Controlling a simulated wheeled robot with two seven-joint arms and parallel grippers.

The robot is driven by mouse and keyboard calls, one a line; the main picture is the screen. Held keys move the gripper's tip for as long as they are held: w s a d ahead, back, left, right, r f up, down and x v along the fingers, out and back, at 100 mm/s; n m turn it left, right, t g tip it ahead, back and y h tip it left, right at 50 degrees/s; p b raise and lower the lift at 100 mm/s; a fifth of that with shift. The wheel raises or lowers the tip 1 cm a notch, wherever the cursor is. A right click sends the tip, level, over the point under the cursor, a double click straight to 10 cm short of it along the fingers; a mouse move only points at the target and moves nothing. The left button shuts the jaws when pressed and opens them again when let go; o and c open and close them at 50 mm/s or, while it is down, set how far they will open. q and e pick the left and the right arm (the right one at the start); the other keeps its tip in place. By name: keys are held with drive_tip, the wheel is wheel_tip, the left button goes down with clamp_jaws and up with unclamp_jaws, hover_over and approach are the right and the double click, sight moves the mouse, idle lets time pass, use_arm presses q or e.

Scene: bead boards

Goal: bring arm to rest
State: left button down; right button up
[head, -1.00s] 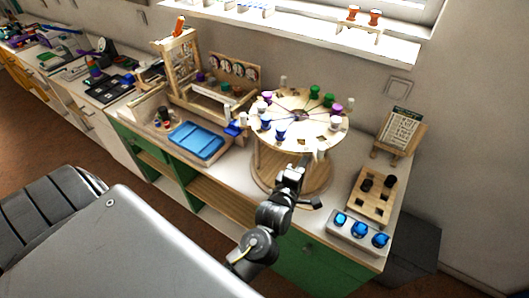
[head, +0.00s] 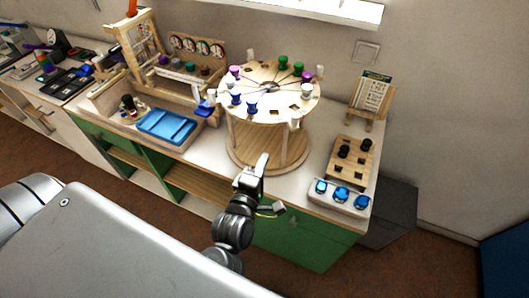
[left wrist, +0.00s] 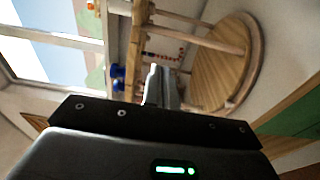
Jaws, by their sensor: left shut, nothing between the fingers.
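My left gripper (head: 262,163) is in front of the round wooden carousel (head: 266,88), near its lower disc. It is shut and empty. In the left wrist view the gripper's fingers (left wrist: 157,86) show close together, with the carousel's round base (left wrist: 232,60) to their right. The carousel's top board carries green, purple, white and blue pegs around its rim. My right gripper is in neither view.
A blue tray (head: 170,124) lies left of the carousel. A wooden block with black knobs (head: 356,157) and a grey strip with blue knobs (head: 340,196) lie to the right. A card stand (head: 370,97) is behind them. The floor in front of the cabinet is free.

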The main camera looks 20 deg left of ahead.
use_arm(q)
drive_tip(key=shift+s+d, duration=0.15)
drive_tip(key=shift+s, duration=0.4)
